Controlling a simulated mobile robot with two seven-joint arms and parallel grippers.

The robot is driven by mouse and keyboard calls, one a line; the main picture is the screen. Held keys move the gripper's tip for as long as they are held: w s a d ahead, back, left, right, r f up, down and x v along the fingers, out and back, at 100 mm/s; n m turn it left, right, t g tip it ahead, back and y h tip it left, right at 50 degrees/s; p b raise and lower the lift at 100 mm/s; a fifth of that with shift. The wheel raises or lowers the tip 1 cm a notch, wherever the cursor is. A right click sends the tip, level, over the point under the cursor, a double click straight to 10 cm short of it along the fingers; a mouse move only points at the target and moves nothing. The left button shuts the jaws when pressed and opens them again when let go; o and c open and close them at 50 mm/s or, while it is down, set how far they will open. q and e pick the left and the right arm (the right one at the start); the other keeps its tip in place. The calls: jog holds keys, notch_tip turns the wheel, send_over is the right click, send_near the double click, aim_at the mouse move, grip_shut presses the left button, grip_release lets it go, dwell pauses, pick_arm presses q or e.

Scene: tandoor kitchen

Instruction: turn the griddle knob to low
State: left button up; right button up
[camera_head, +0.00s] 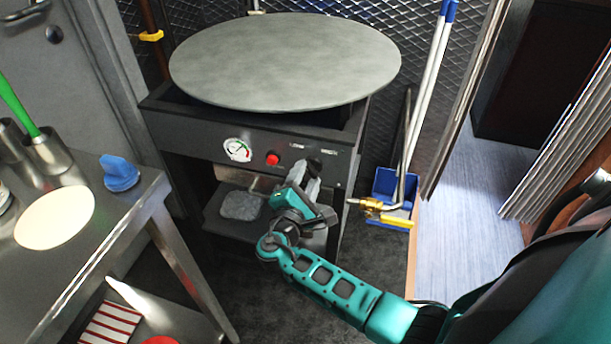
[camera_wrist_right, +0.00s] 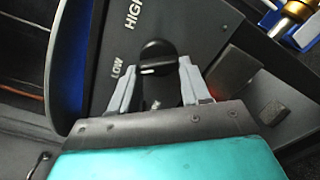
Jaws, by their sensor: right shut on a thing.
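The black griddle knob (camera_head: 314,164) is on the front panel below the round griddle plate (camera_head: 285,62). In the right wrist view the knob (camera_wrist_right: 157,55) sits by the printed words HIGH and LOW, with a pale line on it that lies roughly across the picture. My right gripper (camera_head: 304,178) reaches up to the panel. In the right wrist view the gripper's grey fingers (camera_wrist_right: 160,70) are shut on the knob, one at each side. My left gripper is not in view.
The panel also bears a round gauge (camera_head: 237,150) and a red button (camera_head: 272,159). A steel table (camera_head: 130,205) with a blue item (camera_head: 119,172) stands at left. A blue dustpan (camera_head: 392,185) and a brass torch nozzle (camera_head: 372,204) are right of the griddle.

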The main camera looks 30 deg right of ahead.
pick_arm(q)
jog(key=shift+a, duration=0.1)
pick_arm(e)
jog(key=o, duration=1.1)
jog(key=shift+c, duration=0.2)
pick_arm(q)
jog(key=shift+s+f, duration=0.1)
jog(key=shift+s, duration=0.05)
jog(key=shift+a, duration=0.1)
